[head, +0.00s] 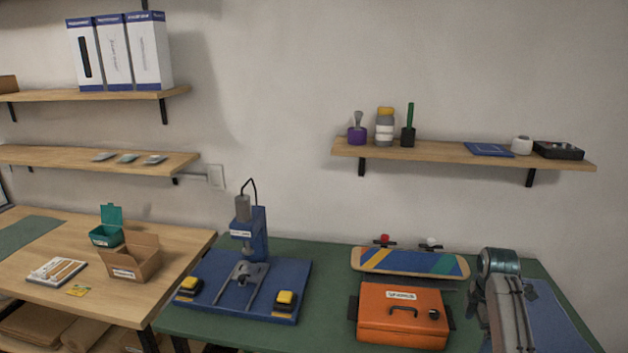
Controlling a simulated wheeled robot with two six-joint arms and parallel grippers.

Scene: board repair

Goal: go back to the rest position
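A skateboard (400,262) with a yellow, blue and green striped deck lies on the green-topped bench (340,252). A red wheel (384,240) and a white wheel (431,243) show at its far edge. An orange toolbox (402,316) with a dark handle stands shut in front of it. A blue press (252,232) on a blue base with two yellow-topped blocks stands left of the toolbox.
A wooden table (170,248) at left holds an open cardboard box (130,262) and a green box (106,234). Wall shelves carry boxes (148,52), jars (385,128) and a black tray (558,150).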

